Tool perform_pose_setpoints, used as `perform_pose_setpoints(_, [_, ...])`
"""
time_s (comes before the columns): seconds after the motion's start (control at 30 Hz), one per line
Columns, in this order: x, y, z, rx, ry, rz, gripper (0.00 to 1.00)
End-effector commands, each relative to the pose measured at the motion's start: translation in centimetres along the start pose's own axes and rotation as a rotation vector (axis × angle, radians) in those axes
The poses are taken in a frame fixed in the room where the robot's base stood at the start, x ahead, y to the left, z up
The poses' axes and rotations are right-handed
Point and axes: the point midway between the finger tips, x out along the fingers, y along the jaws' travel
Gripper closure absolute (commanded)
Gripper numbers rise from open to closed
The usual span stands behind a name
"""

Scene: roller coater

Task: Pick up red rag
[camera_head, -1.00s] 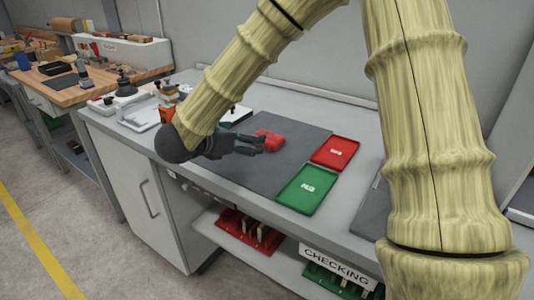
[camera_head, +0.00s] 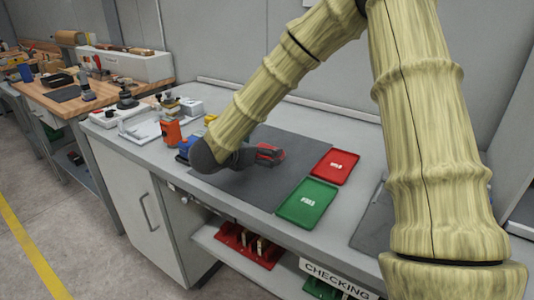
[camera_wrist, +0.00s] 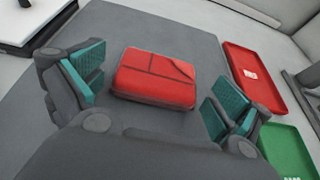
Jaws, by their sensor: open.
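The red rag (camera_wrist: 154,78) lies folded flat on the dark grey mat (camera_wrist: 130,25) in the wrist view. My gripper (camera_wrist: 155,92) is open, with one teal-padded finger to the left of the rag and the other to its right. Neither finger visibly touches it. In the head view my gripper (camera_head: 262,157) is low over the mat, and the rag (camera_head: 270,152) shows only in part behind it.
A red tray (camera_head: 335,167) and a green tray (camera_head: 307,202) lie at the mat's right side. An orange device (camera_head: 171,131) and other tools stand on the bench left of my gripper. The mat's far part is clear.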

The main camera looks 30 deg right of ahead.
Motion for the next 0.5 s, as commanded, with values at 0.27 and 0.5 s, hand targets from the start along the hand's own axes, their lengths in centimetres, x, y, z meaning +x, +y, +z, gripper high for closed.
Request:
perform_pose_setpoints(0.27, [2.5, -0.1, 0.1, 0.000, 0.001, 0.000, 0.00])
perform_pose_setpoints(0.5, [2.5, -0.1, 0.0, 0.000, 0.001, 0.000, 0.15])
